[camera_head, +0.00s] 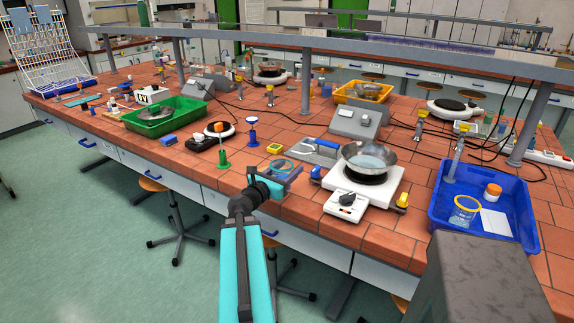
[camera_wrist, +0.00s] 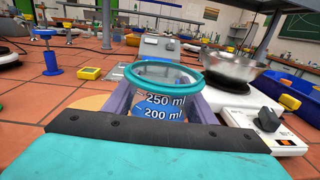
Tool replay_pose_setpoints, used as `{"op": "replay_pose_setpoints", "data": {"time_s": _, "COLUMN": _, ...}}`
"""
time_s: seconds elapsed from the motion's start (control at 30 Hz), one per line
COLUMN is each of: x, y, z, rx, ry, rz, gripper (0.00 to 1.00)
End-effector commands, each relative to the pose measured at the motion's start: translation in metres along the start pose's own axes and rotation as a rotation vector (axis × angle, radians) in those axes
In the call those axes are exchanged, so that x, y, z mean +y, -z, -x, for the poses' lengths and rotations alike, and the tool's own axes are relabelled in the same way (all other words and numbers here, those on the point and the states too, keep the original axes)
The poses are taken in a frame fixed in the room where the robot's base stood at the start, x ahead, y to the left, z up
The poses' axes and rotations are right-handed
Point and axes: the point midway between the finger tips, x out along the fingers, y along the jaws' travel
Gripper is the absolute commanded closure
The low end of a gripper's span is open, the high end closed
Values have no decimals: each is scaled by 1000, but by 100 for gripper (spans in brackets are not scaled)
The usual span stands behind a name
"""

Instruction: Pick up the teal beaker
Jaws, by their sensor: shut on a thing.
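In the wrist view the teal beaker (camera_wrist: 163,76) stands upright between the two jaws of my gripper (camera_wrist: 160,104). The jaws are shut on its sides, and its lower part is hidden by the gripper. In the head view the beaker (camera_head: 283,165) shows mostly as a teal rim at the end of my gripper (camera_head: 276,178), near the bench's front edge. I cannot tell whether its base touches the tiles.
A white hotplate (camera_head: 365,196) with a metal bowl (camera_head: 370,158) stands right of the gripper. A blue tray (camera_head: 518,222) holds a yellow-rimmed beaker (camera_head: 464,211). A grey shelf rail (camera_head: 390,56) crosses above the bench.

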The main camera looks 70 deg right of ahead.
Motion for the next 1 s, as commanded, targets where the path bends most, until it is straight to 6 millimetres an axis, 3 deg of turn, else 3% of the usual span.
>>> {"op": "replay_pose_setpoints", "data": {"time_s": 1.0, "x": -13, "y": -6, "z": 9, "rx": 0, "ry": 3, "rz": 2, "gripper": 78}}
